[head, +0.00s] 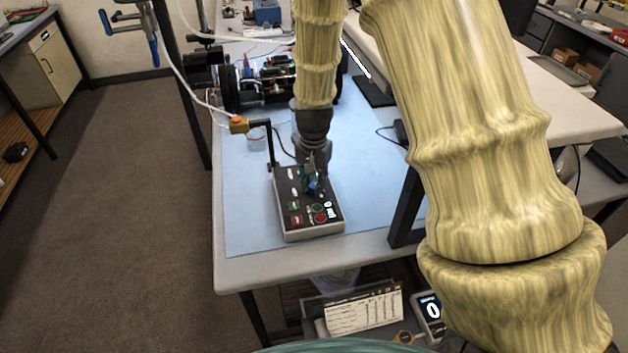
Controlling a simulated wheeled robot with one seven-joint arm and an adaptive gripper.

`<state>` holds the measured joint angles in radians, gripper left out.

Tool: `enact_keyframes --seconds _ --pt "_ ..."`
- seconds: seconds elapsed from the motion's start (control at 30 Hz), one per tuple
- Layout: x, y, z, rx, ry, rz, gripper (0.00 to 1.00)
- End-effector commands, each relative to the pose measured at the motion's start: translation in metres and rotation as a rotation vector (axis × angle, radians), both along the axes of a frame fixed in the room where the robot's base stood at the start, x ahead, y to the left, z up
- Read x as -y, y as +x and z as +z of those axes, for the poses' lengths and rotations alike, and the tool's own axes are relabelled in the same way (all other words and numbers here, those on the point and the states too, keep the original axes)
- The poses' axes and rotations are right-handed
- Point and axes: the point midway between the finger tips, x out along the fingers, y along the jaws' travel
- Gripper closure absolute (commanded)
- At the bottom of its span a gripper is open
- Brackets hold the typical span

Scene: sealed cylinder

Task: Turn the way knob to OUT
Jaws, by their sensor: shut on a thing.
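A dark control box (312,228) with a light grey side stands on the blue mat near the table's front edge. Its top carries white labels, a green and a red square at the left, and green and red round buttons (319,213). My gripper (312,185) reaches down from above onto the upper right part of the panel. It is shut on a small dark teal thing there, which seems to be the way knob. The fingers hide most of this knob, so I cannot read which way it points.
Machinery (265,85) fills the mat's back. A black post (407,205) stands right; the mat's left front is clear.

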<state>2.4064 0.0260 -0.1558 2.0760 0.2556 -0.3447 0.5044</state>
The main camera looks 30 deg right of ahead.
Motion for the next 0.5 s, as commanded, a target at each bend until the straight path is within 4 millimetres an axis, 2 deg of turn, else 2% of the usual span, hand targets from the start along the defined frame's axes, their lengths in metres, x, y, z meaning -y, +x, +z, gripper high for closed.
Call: enact_keyframes --seconds 0.2,0.5 --pt "0.0006 0.0007 0.0012 0.003 0.0 0.191 1.0" --pt "0.0006 0.0008 0.001 0.002 -0.001 0.387 1.0"
